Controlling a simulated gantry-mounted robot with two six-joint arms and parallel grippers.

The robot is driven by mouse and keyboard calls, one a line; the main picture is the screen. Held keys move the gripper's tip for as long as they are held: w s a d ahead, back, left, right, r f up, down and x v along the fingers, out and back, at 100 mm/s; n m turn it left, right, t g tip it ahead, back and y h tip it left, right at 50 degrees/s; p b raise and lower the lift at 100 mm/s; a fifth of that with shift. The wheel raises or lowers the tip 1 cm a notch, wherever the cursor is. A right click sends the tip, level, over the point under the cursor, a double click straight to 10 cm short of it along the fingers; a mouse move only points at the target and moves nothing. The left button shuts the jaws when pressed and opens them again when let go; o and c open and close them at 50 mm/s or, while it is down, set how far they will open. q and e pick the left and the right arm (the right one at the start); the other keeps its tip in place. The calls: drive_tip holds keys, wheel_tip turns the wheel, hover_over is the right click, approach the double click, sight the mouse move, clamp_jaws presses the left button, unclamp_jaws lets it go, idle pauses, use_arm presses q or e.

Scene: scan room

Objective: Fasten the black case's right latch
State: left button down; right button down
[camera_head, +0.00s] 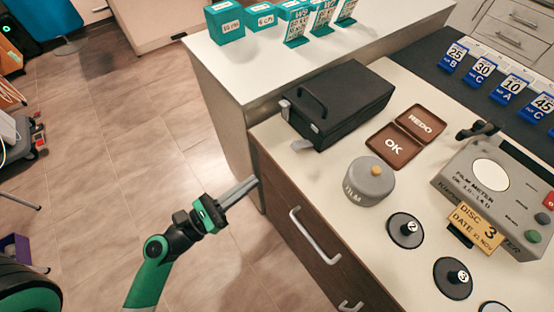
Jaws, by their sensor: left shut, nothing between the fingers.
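The black case (345,98) lies closed on the pale counter, with a dark handle (311,98) on its near-left side. A light grey latch (302,145) at the case's lower right front corner sticks outward, apart from the case wall. Another light grey latch (285,108) stands at the left front corner; I cannot tell whether it is fastened. My left gripper (254,183) is shut and empty, in front of the drawer cabinet, below and left of the lower latch and apart from it. My right gripper is not in view.
A round grey film tin (370,184) and brown OK and REDO trays (393,147) stand right of the case. The film meter (492,185) is farther right. Teal boxes (225,22) line the back counter. The drawer cabinet (300,240) drops below the counter edge; open floor lies left.

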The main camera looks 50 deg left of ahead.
sight(281, 166)
use_arm(q)
drive_tip(key=w, duration=0.3)
drive_tip(key=w+r+p, duration=0.1)
drive_tip(key=w, duration=0.5)
drive_tip(key=shift+w+d+r+p, duration=0.15)
drive_tip(key=shift+w+r+p, duration=0.15)
drive_tip(key=shift+w+r, duration=0.1)
